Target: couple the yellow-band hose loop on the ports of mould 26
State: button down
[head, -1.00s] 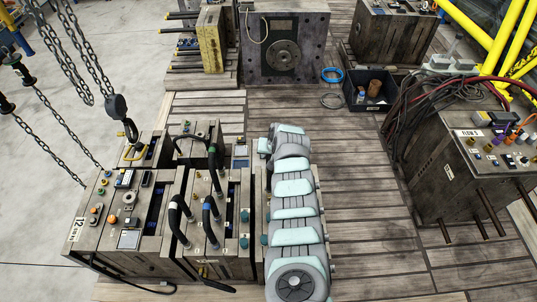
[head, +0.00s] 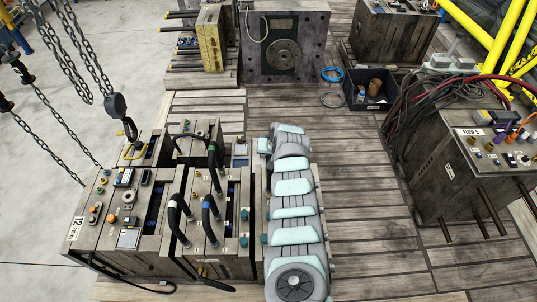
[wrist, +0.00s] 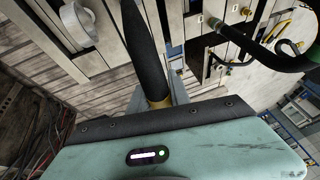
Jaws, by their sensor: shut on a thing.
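In the wrist view a black hose (wrist: 143,50) with a yellow band (wrist: 158,102) stands between the grey fingers of my gripper (wrist: 158,96), which is shut on it at the band. The hose runs away from the gripper towards the top of the picture; its far end is out of view. In the head view my arm hides the gripper and the held hose. I cannot read a number 26 on any mould. A mould block (head: 218,245) left of my arm carries black hoses with a blue band (head: 206,203) and a green band (head: 212,149).
A mould marked 12 (head: 78,228) stands at the left, with a chain hook (head: 118,106) hanging above it. A black bin (head: 368,92) sits behind. The planks (head: 365,200) right of my arm are clear.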

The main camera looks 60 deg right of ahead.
jog(key=shift+f, duration=0.1)
dwell(0.8)
jog(key=c, duration=1.1)
grip_release()
jog(key=shift+p+v, duration=0.8)
jog(key=shift+v, duration=4.55)
jog(key=shift+s+d, duration=0.1)
